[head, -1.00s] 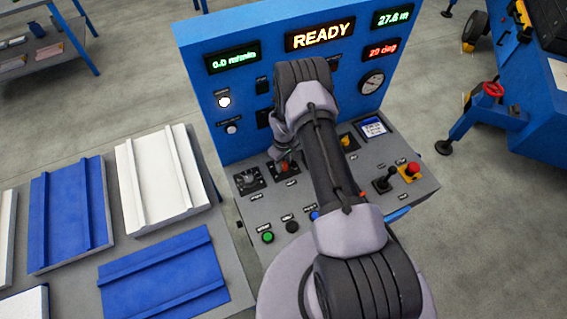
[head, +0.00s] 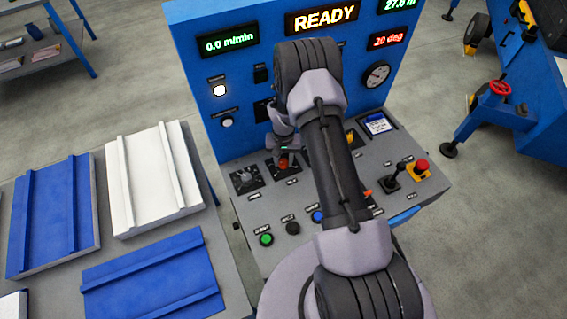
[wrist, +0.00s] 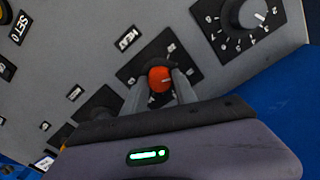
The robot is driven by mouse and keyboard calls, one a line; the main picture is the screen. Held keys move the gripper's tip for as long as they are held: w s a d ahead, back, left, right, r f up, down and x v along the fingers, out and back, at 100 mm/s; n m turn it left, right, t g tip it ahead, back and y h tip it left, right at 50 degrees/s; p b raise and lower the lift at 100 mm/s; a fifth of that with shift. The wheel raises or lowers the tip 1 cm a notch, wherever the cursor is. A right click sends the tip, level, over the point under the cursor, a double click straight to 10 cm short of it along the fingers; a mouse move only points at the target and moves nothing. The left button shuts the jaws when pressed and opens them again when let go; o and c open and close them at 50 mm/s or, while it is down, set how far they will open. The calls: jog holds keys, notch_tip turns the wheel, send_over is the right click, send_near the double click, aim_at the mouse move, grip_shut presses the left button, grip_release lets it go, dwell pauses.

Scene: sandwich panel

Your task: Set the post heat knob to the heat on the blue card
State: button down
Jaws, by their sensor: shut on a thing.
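An orange-red knob (head: 283,163) stands on a black dial plate on the grey sloping panel. In the wrist view the knob (wrist: 159,79) sits between the two fingers of my gripper (wrist: 160,88), which is shut on it. A label reading HEAT (wrist: 127,38) is beside its plate. The fingers cover part of the dial, and I cannot read its setting. Another orange-yellow knob (head: 351,138) is partly hidden by my arm. The blue-edged card (head: 377,123) lies at the panel's back right; its writing is too small to read.
A numbered dial (head: 246,179) is left of the held knob; it also shows in the wrist view (wrist: 245,15). A lever (head: 393,181) and a red emergency button (head: 420,167) are at right. Green (head: 266,240) and blue (head: 318,216) buttons line the front. The display reads READY (head: 324,19).

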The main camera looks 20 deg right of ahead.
aim_at(284, 162)
jog(key=shift+m+b, duration=0.6)
jog(key=shift+m, duration=0.4)
jog(key=c, duration=1)
grip_release()
jog(key=shift+r, duration=0.1)
notch_tip(284, 162, up, 17)
jog(key=p, duration=0.3)
jog(key=shift+r, duration=0.15)
